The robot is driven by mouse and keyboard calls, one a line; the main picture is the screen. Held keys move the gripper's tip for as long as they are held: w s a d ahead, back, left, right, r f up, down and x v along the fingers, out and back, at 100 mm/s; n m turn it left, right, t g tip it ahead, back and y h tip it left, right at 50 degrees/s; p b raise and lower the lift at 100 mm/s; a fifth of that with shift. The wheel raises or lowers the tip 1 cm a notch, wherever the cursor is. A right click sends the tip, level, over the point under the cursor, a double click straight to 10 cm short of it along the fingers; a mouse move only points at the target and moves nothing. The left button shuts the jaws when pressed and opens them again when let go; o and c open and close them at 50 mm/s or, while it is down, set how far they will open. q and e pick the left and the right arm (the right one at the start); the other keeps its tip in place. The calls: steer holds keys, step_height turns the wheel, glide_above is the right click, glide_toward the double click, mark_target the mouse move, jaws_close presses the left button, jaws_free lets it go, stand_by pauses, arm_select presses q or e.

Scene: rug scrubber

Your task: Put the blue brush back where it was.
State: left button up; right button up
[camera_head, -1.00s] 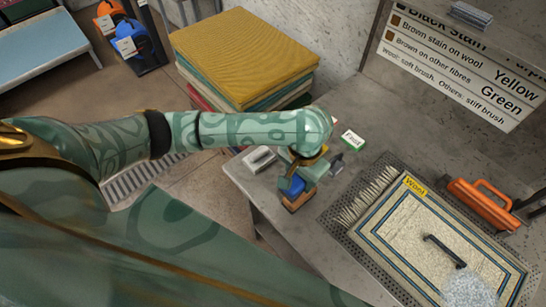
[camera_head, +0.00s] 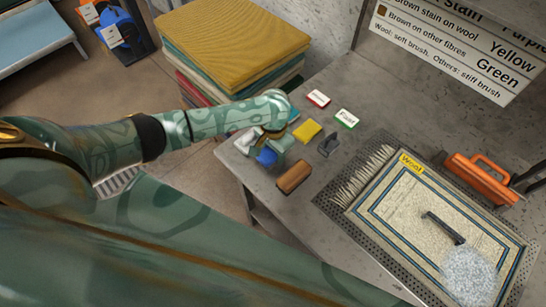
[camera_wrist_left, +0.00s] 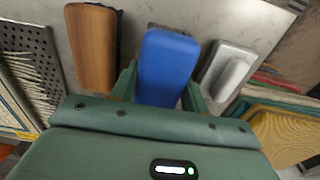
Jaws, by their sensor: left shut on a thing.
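The blue brush (camera_head: 266,157) is between the jaws of my left gripper (camera_head: 272,146), at the left part of the grey bench. In the left wrist view the blue brush (camera_wrist_left: 168,60) shows its smooth blue back between the two green fingers, which are shut on it. A brown brush (camera_head: 293,177) lies to its right in the head view, apart from it. A pale grey float-like block (camera_head: 245,142) is on its left. I cannot tell whether the blue brush touches the bench. My right gripper is not in view.
A yellow block (camera_head: 307,131), a dark grey item (camera_head: 328,146), a red-edged card (camera_head: 318,98) and a green-edged card (camera_head: 346,118) lie behind. Folded rugs (camera_head: 235,40) are stacked at left.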

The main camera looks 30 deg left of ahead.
mark_target(273, 156)
arm_select(q)
steer(key=f, duration=0.1)
steer(key=f+b, duration=0.1)
steer(key=f, duration=0.1)
steer(key=shift+w+a+f+b, duration=0.15)
steer(key=shift+a+f+b, duration=0.1)
steer(key=shift+f+b, duration=0.15)
steer(key=shift+r, duration=0.1)
steer(key=o, duration=0.9)
steer(key=shift+f, duration=0.2)
step_height(273, 156, up, 11)
steer(key=p, duration=0.5)
steer(key=shift+r, duration=0.7)
